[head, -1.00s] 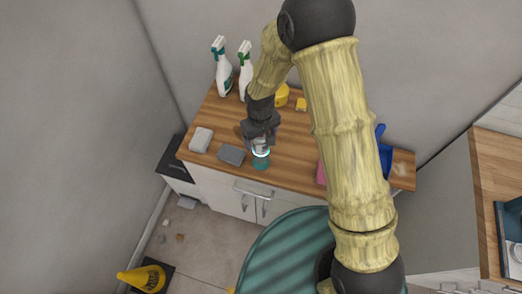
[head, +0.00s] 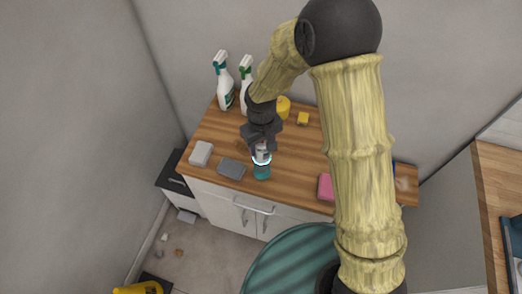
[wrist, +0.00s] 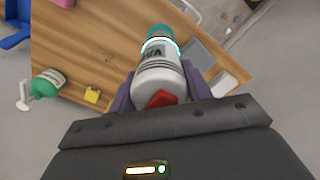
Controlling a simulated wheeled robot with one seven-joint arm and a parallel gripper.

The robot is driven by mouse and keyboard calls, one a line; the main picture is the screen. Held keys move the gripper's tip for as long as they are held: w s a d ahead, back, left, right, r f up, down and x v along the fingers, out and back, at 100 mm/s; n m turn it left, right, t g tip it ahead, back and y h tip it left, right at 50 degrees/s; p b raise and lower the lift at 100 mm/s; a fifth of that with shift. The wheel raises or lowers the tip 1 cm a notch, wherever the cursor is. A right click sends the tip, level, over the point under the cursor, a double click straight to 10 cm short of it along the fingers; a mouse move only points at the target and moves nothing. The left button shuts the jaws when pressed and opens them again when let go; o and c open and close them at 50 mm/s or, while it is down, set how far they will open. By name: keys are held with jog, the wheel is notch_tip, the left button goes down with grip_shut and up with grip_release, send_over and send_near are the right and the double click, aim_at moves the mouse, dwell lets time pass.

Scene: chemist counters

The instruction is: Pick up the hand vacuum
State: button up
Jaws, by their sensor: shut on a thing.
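The hand vacuum (head: 262,157) is a small white and grey body with a teal end and a glowing light ring. In the wrist view the hand vacuum (wrist: 160,75) lies between the fingers, with a red patch near me and its teal end pointing away. My gripper (head: 262,140) is shut on it above the front part of the wooden counter. In the wrist view my gripper (wrist: 160,97) shows purplish fingers on both sides of the body. I cannot tell whether the teal end touches the counter.
On the wooden counter (head: 290,155) are a grey sponge (head: 231,168), a light block (head: 201,153), a pink sponge (head: 326,186) and a yellow sponge (head: 302,118). Two spray bottles (head: 223,80) stand at the back left. A yellow object (head: 138,288) is on the floor.

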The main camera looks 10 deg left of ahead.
jog(key=shift+s+r+b, duration=0.1)
jog(key=shift+r+b, duration=0.55)
jog(key=shift+r, duration=2.5)
jog(key=w+d+f+m+p, duration=0.2)
jog(key=w+d+p, duration=0.3)
jog(key=d+p, duration=0.3)
jog(key=d, duration=0.4)
jog(key=shift+w, duration=0.2)
jog(key=shift+d, duration=0.1)
